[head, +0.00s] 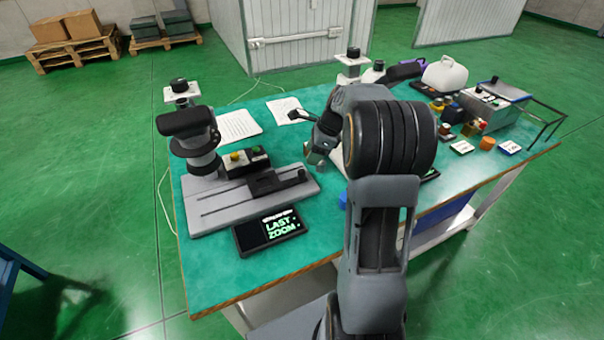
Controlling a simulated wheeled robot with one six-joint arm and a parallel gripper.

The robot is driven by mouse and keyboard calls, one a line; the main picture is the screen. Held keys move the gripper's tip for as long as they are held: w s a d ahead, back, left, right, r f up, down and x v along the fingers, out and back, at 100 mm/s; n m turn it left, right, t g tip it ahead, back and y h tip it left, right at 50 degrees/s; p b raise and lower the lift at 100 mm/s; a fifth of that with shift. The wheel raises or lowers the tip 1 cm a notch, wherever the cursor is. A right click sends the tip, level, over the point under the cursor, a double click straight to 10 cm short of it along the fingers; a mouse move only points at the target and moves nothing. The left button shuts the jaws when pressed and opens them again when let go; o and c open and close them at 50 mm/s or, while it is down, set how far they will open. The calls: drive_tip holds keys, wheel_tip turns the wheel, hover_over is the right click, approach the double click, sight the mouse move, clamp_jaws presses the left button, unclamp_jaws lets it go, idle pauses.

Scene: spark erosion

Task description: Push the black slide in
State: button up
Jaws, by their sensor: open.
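The black slide (272,184) lies on the grey slotted base plate (222,208) of a machine at the left of the table, in the head view. A dark bar runs from it towards the plate's right end. My gripper (317,164) is to the right of the slide, near the right end of the plate, and looks apart from it. It is open, and I see nothing between its fingers. My own arm hides part of the gripper and the table behind it.
A black-headed column (190,135) and a button box (246,162) with yellow and green buttons stand behind the slide. A display (270,231) lies in front. Papers (238,125) lie behind. Bottles, a control box (492,108) and small parts crowd the table's right side.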

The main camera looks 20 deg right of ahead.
sight(303, 171)
drive_tip(key=x, duration=0.9)
drive_tip(key=shift+f+b, duration=0.1)
drive_tip(key=shift+b, duration=0.25)
drive_tip(key=shift+f, duration=0.1)
clamp_jaws()
